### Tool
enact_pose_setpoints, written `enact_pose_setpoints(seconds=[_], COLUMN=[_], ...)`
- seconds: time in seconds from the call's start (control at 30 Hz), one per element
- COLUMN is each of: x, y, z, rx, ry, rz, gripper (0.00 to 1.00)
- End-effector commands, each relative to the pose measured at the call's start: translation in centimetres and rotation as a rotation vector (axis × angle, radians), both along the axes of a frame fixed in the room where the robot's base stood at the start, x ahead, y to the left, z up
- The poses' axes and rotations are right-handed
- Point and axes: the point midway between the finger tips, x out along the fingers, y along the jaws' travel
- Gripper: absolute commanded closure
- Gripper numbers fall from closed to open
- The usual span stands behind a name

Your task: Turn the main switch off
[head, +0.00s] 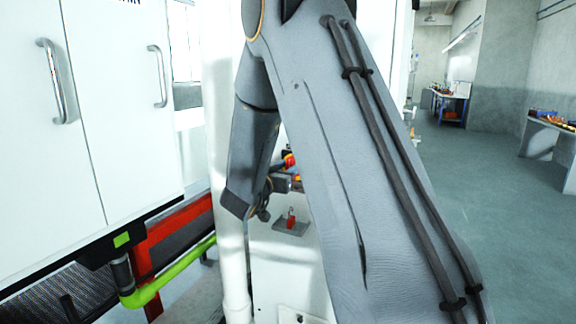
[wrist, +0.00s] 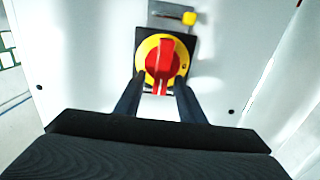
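The main switch (wrist: 165,60) is a red rotary knob on a yellow disc with a black square plate, on a white panel. In the wrist view its red handle stands roughly upright. My gripper (wrist: 160,84) is open, with one dark finger on each side of the handle's lower part. Gaps show between the fingers and the red handle; whether the fingertips touch the yellow disc I cannot tell. In the head view only a small red and yellow part of the switch (head: 289,160) shows; my arm hides most of it.
In the head view a red item (head: 291,218) is lower on the panel. White cabinet doors (head: 125,100) and a green pipe (head: 175,270) are at left. Open floor lies right.

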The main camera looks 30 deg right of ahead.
Motion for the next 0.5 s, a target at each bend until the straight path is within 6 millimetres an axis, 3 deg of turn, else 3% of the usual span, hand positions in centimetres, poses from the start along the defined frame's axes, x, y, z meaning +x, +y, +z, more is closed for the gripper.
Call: enact_pose_setpoints(seconds=[0.27,0.5], x=[0.15,0.13], y=[-0.2,-0.19], z=[-0.02,-0.01], rx=[0.0,0.0], ry=[0.0,0.0], rz=[0.001,0.0], gripper=[0.64,1.0])
